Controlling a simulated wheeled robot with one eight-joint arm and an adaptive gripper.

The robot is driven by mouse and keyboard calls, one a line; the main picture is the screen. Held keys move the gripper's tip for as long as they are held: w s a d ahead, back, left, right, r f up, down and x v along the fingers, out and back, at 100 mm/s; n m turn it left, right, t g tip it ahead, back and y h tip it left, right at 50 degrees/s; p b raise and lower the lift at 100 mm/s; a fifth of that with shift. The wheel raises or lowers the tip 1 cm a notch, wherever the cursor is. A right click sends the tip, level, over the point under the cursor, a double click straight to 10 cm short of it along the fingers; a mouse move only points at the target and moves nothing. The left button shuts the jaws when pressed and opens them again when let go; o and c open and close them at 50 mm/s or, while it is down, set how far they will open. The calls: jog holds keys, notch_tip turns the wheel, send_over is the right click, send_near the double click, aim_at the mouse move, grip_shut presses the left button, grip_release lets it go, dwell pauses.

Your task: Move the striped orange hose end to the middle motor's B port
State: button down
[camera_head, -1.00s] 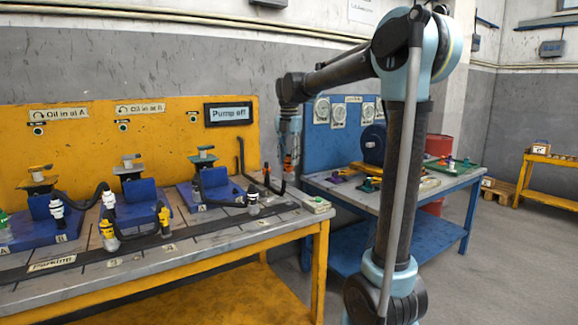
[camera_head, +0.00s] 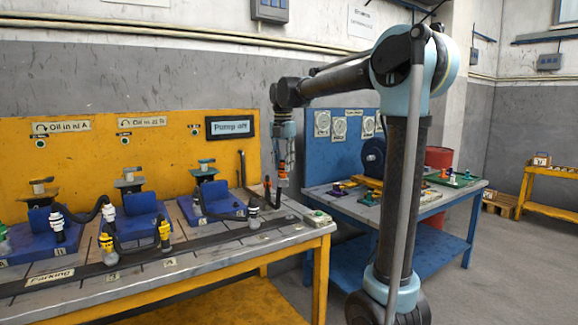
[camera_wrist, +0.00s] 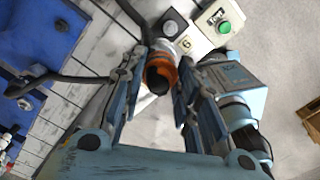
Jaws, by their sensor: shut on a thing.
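My gripper (camera_wrist: 161,82) is shut on an orange-banded hose end (camera_wrist: 160,70). In the head view the orange hose end (camera_head: 282,181) hangs below my wrist, above the bench's right end. The middle motor (camera_head: 137,220) is a blue block on the bench, well left of my gripper. A white-banded hose end (camera_head: 108,213) stands at its left side. A yellow-banded hose end (camera_head: 165,232) stands in front at its right and hides the B port area.
A left motor (camera_head: 42,222) and a right motor (camera_head: 216,197) flank the middle one. Another yellow-banded hose end (camera_head: 107,245) and a pale-banded one (camera_head: 253,208) stand along the parking strip (camera_head: 60,283). A green button box (camera_head: 318,217) sits at the bench's right corner.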

jog(key=s+a, duration=0.3)
jog(key=a, duration=1)
jog(key=s+a, duration=0.2)
jog(key=a, duration=1.2)
jog(key=shift+s, duration=0.4)
jog(key=s+a, duration=0.2)
jog(key=a, duration=0.7)
jog(key=s+a, duration=0.2)
jog(key=a, duration=0.7)
notch_tip(320, 180, down, 8)
dwell(0.4)
jog(key=shift+f, duration=0.3)
dwell(0.4)
jog(key=shift+f, duration=0.65)
jog(key=c, duration=1.5)
grip_release()
jog(key=shift+f, duration=0.1)
jog(key=o, duration=0.4)
